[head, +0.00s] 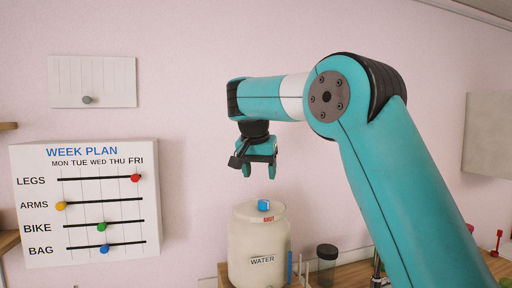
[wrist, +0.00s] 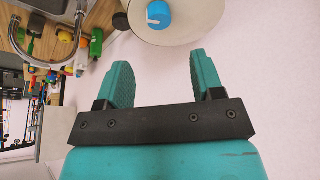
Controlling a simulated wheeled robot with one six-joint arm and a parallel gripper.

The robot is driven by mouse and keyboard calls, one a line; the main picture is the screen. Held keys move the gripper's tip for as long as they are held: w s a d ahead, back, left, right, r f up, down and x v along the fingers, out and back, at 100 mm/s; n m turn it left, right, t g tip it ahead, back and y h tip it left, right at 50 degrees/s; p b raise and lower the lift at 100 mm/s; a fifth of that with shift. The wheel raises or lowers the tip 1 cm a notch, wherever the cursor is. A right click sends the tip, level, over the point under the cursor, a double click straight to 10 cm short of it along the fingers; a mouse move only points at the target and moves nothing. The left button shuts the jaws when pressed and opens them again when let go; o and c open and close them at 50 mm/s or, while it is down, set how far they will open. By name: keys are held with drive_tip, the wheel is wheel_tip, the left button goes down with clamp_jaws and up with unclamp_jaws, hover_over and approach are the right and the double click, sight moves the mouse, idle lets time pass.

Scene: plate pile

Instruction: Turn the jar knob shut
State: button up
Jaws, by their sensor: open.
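The jar (head: 258,244) is a large cream container labelled WATER on the wooden counter, in the lower middle of the head view. Its blue knob (head: 264,205) sits on top, with a small red label just below it. In the wrist view the knob (wrist: 158,15) shows at the top edge with a white mark across it, on the pale jar lid (wrist: 195,22). My gripper (head: 259,176) is open and empty, pointing down above the knob and apart from it. In the wrist view its two teal fingers (wrist: 163,75) stand apart.
A dark-lidded glass jar (head: 327,264) stands right of the WATER jar on the counter (head: 352,273), with thin upright sticks between them. A WEEK PLAN board (head: 85,203) hangs at left. The wrist view shows a metal faucet (wrist: 50,62) and several bottles. The wall around my gripper is clear.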

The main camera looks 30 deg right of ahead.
drive_tip(key=p+v, duration=0.3)
drive_tip(key=v, duration=0.4)
drive_tip(key=shift+r, duration=0.25)
drive_tip(key=shift+a+f, duration=0.1)
drive_tip(key=shift+a, duration=0.05)
